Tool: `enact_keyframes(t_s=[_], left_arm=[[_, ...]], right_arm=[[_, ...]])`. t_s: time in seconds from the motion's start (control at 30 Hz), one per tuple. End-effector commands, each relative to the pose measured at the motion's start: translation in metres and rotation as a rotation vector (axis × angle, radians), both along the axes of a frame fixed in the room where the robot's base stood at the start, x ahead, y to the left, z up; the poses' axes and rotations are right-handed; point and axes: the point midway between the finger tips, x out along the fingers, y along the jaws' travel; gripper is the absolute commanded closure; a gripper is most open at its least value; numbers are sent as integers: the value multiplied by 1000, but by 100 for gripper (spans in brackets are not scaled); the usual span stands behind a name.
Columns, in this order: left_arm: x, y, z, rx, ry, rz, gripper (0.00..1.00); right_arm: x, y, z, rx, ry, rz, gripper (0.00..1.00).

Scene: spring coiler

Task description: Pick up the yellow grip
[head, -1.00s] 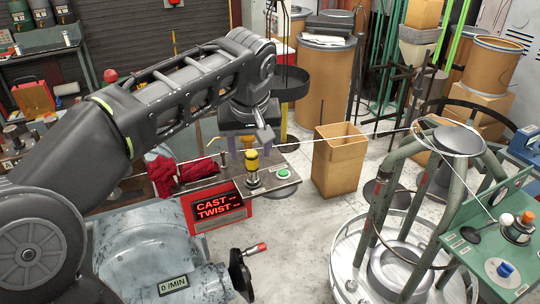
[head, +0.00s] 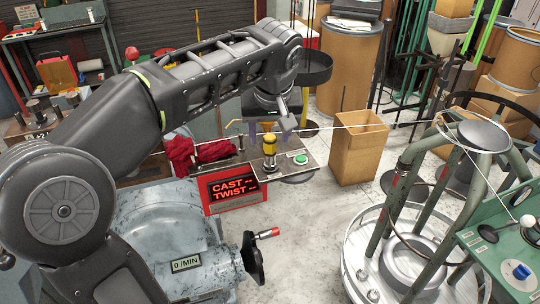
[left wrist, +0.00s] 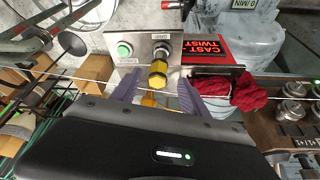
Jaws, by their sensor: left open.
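The yellow grip (head: 269,146) is a short upright yellow cylinder with a dark base on the metal panel (head: 290,174), left of a green button. In the left wrist view the yellow grip (left wrist: 158,72) is just beyond the fingertips, roughly between their lines. A second yellow piece (left wrist: 149,100) shows nearer, between the fingers; I cannot tell whether it is separate. My left gripper (head: 268,132) has purple fingers, is open and empty, and is behind the grip in the head view. The left gripper (left wrist: 158,90) also shows in its wrist view. My right gripper is out of view.
A taut wire (head: 335,127) crosses close to the grip and fingers. A red cloth (head: 190,153) lies left of it. The red CAST/TWIST display (head: 233,190) and grey machine (head: 165,225) stand in front. A cardboard box (head: 358,150) and green stand (head: 425,185) are right.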

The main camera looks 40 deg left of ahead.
Motion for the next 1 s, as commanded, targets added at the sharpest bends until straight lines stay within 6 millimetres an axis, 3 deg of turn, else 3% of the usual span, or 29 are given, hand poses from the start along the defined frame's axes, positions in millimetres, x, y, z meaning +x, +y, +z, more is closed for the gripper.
enact_keyframes(t_s=[0.17, 0.5, 1.0], left_arm=[[2, 1, -5, -1, 2, 0, 47], [16, 11, -45, -1, 1, 0, 47], [17, 11, -48, -1, -1, 0, 47]], right_arm=[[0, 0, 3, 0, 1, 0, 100], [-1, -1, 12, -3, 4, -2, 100], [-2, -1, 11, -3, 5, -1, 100]])
